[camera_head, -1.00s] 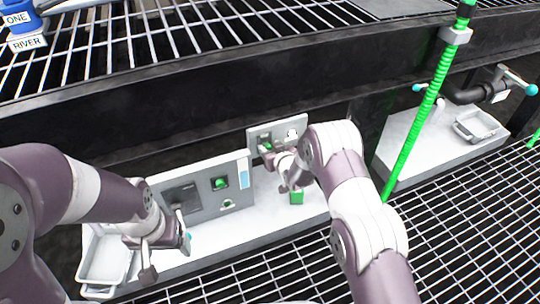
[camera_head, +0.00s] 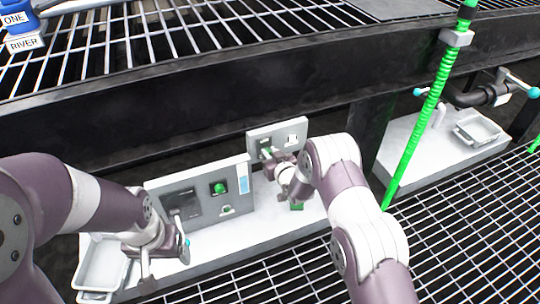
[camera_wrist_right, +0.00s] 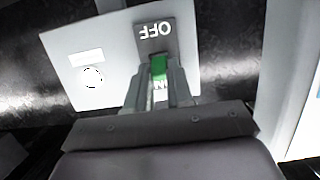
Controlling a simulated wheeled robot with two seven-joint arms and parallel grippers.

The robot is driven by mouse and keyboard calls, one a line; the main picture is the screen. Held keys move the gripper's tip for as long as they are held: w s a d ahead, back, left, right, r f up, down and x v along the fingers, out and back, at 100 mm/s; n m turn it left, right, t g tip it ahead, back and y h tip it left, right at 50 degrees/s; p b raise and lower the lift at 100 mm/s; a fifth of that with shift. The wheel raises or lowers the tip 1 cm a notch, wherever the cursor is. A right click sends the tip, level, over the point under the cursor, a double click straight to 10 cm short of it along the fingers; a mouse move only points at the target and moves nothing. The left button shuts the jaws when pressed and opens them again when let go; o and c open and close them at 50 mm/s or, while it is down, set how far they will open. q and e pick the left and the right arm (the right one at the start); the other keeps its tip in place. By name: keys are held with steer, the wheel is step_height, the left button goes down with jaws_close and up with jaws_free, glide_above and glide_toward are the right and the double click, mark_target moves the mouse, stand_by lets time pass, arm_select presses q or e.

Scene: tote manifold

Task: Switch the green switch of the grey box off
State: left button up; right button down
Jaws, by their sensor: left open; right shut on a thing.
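The small grey box (camera_head: 290,132) with its switch plate stands at the back of the white ledge in the head view. In the right wrist view, the box (camera_wrist_right: 70,45) appears upside down. The green switch (camera_wrist_right: 158,67) sits on a dark plate below an inverted OFF label, and part of another label is hidden by the fingers. My right gripper (camera_wrist_right: 158,88) is shut on the green switch; in the head view, it (camera_head: 270,158) largely covers the switch area. My left gripper (camera_head: 166,262) is open and empty in front of the larger grey panel.
The larger grey panel (camera_head: 205,205) with a dark screen and a green knob (camera_head: 219,188) stands left of the small box. White trays (camera_head: 100,265) (camera_head: 478,129) lie at both sides. A green pole (camera_head: 415,130) rises on the right. A black beam (camera_head: 180,115) runs above.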

steer(key=shift+f+t+y+b, duration=0.45)
steer(key=shift+f+t+b, duration=0.15)
steer(key=shift+t+b, duration=0.65)
steer(key=shift+f+t+y+b, duration=0.5)
steer(key=shift+t+b, duration=0.5)
steer(key=shift+t, duration=0.5)
steer(key=shift+f+t+y+b, duration=0.35)
steer(key=shift+f+t+b, duration=0.3)
steer(key=shift+t+b, duration=0.6)
steer(key=c, duration=1)
jaws_free()
